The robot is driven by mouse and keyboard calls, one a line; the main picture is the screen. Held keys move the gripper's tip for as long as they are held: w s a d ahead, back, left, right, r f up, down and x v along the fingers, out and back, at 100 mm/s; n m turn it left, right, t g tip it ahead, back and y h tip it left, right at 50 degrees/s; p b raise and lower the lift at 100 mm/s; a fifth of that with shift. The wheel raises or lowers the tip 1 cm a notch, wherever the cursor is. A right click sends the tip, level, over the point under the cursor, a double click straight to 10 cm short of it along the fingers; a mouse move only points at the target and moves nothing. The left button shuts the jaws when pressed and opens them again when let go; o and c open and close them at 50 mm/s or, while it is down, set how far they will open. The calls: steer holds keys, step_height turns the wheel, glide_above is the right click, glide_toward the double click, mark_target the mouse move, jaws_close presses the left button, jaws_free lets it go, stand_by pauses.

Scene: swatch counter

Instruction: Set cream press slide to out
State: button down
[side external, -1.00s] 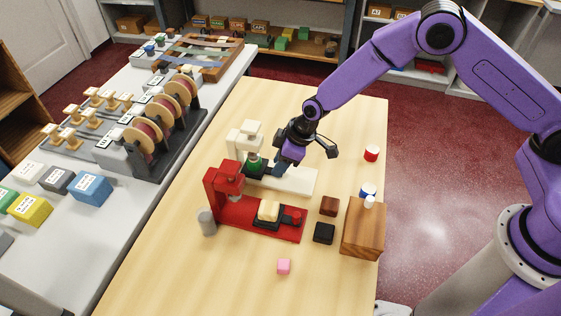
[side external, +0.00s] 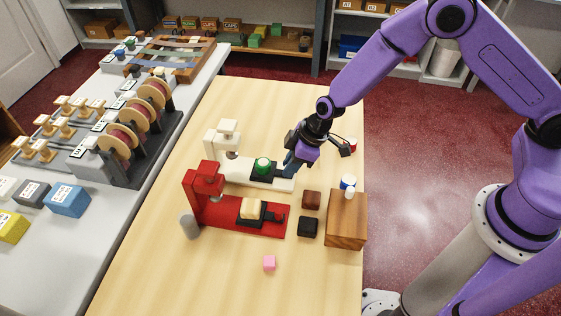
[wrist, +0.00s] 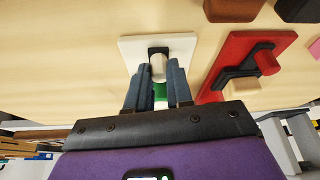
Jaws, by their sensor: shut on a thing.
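The cream press (side external: 222,150) stands on the table behind the red one, with its head at the left end of a long cream base. Its black slide (side external: 257,178) carries a green round piece (side external: 263,165) and sits right of the head, clear of it, toward the base's right end. My gripper (side external: 289,162) is at that right end, fingers pointing down. In the wrist view, my gripper (wrist: 158,88) is shut on the slide's cream knob (wrist: 158,66), one finger on each side. The green piece (wrist: 160,92) shows partly between the fingers.
A red press (side external: 195,195) stands in front, its slide holding a yellowish block (side external: 251,207). Brown (side external: 312,199) and black (side external: 307,227) blocks and a wooden block (side external: 347,220) stand to the right. A pink cube (side external: 269,263) lies in front. A grey cylinder (side external: 189,226) stands left.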

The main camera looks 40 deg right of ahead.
steer(key=shift+s+d, duration=0.2)
steer(key=c, duration=1)
jaws_free()
steer(key=shift+r, duration=0.15)
steer(key=shift+r, duration=0.25)
steer(key=v, duration=1.6)
steer(key=shift+d+r, duration=0.2)
steer(key=shift+r, duration=0.15)
steer(key=shift+s, duration=0.1)
